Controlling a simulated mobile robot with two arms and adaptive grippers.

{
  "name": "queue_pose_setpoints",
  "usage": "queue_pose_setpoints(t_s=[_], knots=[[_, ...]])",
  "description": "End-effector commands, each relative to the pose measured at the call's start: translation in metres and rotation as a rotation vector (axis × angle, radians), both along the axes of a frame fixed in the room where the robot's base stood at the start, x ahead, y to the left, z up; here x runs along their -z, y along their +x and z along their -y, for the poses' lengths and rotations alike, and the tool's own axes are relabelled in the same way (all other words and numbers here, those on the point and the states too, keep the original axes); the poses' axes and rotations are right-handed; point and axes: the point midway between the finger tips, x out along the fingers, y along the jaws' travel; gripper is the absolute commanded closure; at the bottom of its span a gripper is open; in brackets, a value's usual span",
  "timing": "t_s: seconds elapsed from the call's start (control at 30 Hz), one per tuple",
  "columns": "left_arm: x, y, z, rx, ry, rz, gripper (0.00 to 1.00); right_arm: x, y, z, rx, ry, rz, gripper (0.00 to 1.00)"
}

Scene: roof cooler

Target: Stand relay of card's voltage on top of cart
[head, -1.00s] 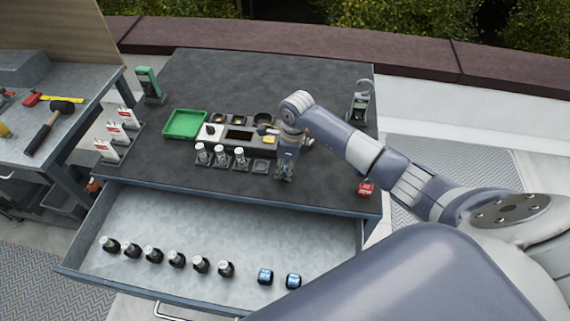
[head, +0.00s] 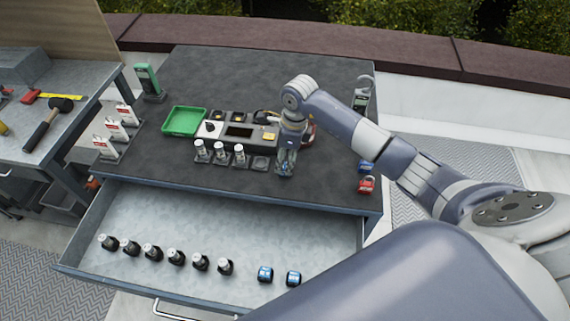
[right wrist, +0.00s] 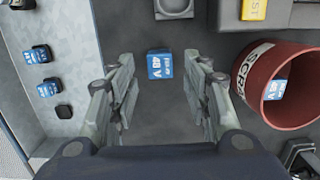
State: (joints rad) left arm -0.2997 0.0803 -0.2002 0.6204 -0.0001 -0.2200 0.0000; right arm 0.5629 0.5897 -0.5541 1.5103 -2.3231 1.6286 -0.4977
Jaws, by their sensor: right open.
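My right gripper (head: 286,168) is low over the dark cart top (head: 215,75), pointing down, fingers open. In the right wrist view, a blue relay (right wrist: 160,66) with white lettering lies between the open fingers (right wrist: 160,95), with a gap on both sides. The lettering is too small to read surely. Two blue relays, (head: 265,274) and (head: 293,278), sit in the open drawer. Another blue relay (right wrist: 275,90) is inside the red scrap cup (right wrist: 262,112). Cards with red and white faces (head: 122,113) stand at the cart's left; their text is unreadable. My left gripper is not in view.
A red padlock (head: 366,184) and a blue one (head: 367,167) are at the right edge. The open drawer (head: 190,215) juts out in front.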

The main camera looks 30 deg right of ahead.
Motion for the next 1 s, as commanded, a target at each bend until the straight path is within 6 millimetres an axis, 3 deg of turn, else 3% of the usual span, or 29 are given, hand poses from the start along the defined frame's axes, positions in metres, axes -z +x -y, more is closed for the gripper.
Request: queue_pose_setpoints(t_s=[0.2, 0.4, 0.6, 1.0], knots=[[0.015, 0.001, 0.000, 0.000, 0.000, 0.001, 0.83, -0.047, -0.002, 0.006, 0.001, -0.002, 0.006, 0.56], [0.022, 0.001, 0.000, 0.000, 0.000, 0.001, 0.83, -0.077, -0.005, 0.008, 0.000, -0.001, 0.003, 0.56], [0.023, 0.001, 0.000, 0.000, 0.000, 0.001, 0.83, -0.088, -0.006, 0.009, 0.000, -0.001, -0.001, 0.56], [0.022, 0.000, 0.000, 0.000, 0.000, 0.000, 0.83, -0.088, -0.006, 0.008, 0.000, 0.000, 0.000, 0.56]])
